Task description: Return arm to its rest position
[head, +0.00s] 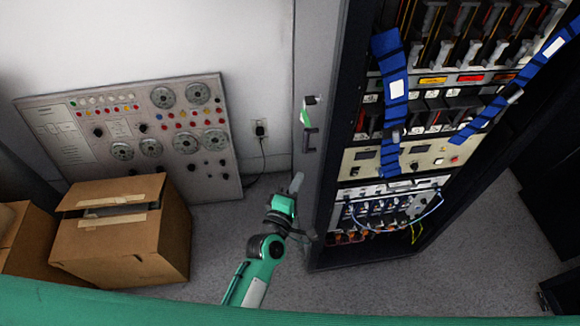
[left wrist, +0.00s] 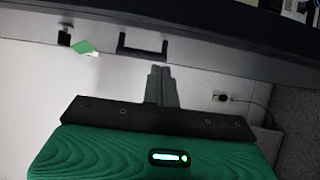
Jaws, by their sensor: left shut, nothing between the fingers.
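My left arm comes up from the bottom of the head view. Its gripper (head: 296,182) is in front of the lower left side of the equipment rack (head: 331,150). In the left wrist view the two grey fingers of the left gripper (left wrist: 161,76) lie together, shut and empty. They point towards the rack's edge and its dark handle (left wrist: 143,45), and I cannot tell how far apart they are. My right gripper is in neither view.
A grey control panel (head: 215,100) with dials leans against the wall. An open cardboard box (head: 120,245) stands on the floor at left, with another box (head: 25,240) beside it. Blue straps (head: 394,95) hang on the rack. Grey floor (head: 400,285) is clear before the rack.

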